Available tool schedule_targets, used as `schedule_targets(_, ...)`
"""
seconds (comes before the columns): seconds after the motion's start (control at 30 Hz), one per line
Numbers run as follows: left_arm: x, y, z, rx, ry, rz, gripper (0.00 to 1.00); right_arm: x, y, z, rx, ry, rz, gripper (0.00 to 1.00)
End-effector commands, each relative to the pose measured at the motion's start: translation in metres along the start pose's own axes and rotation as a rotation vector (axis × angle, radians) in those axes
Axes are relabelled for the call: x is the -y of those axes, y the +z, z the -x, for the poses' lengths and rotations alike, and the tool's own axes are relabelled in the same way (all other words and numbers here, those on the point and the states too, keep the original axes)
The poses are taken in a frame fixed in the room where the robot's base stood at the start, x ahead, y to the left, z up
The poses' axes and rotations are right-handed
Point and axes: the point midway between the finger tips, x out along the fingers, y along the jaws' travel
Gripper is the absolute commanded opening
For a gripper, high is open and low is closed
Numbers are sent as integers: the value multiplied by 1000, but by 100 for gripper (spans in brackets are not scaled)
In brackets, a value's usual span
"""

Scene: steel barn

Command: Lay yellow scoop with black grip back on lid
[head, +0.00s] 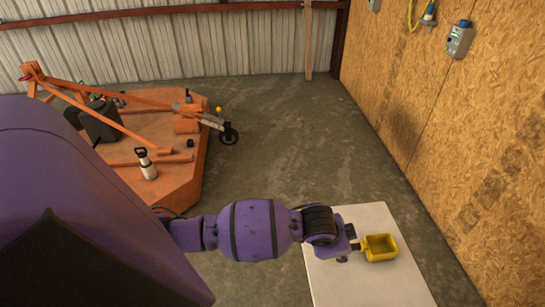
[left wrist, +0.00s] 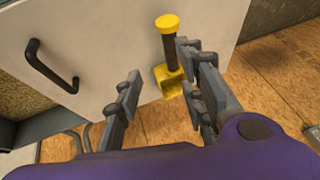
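The yellow scoop (head: 381,248) shows on or just above the white lid (head: 365,288), just right of my left gripper (head: 350,244). In the left wrist view the scoop's yellow bowl (left wrist: 170,82), black grip (left wrist: 170,48) and yellow end cap (left wrist: 167,22) show in front of the white lid (left wrist: 105,35). My left gripper (left wrist: 158,82) has its fingers spread, with the scoop seen in the gap, nearer the right-hand fingers. I cannot tell whether a finger touches it. My right gripper is in neither view.
A black bar handle (left wrist: 50,66) is fixed to the white surface. The chipboard wall (head: 460,130) rises at the right, with a grey switch box (head: 459,39). An orange machine (head: 150,165) with a white-and-black bottle (head: 146,165) stands at the left. The concrete floor (head: 285,130) between is clear.

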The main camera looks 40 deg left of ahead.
Motion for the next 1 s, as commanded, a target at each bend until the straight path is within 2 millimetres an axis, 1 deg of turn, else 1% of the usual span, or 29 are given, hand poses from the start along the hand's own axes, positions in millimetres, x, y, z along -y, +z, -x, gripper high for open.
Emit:
schedule_targets(0.03, -23, 11, -8, -18, 30, 37, 36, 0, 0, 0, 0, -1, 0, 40)
schedule_targets(0.07, -34, 16, -11, -37, 43, 63, 36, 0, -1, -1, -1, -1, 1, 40)
schedule_targets(0.1, -51, 24, -16, -64, 59, 104, 36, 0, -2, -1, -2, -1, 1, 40)
schedule_targets(0.17, -75, 38, -20, -109, 75, 178, 36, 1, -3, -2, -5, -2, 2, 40)
schedule_targets(0.2, -89, 48, -22, -136, 78, 231, 36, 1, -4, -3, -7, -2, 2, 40)
schedule_targets(0.27, -107, 66, -22, -173, 72, 312, 36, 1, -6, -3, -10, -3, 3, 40)
schedule_targets(0.3, -117, 81, -21, -191, 61, 365, 36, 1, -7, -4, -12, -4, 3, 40)
schedule_targets(0.37, -130, 104, -18, -212, 35, 443, 36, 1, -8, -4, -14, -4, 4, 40)
schedule_targets(0.4, -138, 121, -15, -221, 11, 493, 36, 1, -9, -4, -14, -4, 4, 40)
schedule_targets(0.47, -146, 148, -8, -228, -30, 559, 36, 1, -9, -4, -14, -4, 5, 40)
schedule_targets(0.5, -152, 166, -2, -227, -59, 597, 36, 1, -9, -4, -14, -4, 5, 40)
schedule_targets(0.6, -162, 205, 12, -218, -130, 667, 36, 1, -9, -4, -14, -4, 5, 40)
schedule_targets(0.7, -168, 232, 24, -206, -181, 704, 36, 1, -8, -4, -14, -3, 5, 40)
schedule_targets(0.77, -170, 242, 29, -201, -200, 715, 36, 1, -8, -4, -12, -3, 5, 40)
schedule_targets(0.83, -171, 248, 32, -199, -213, 721, 36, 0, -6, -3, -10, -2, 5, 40)
schedule_targets(1.0, -171, 249, 32, -198, -215, 721, 36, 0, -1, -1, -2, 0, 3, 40)
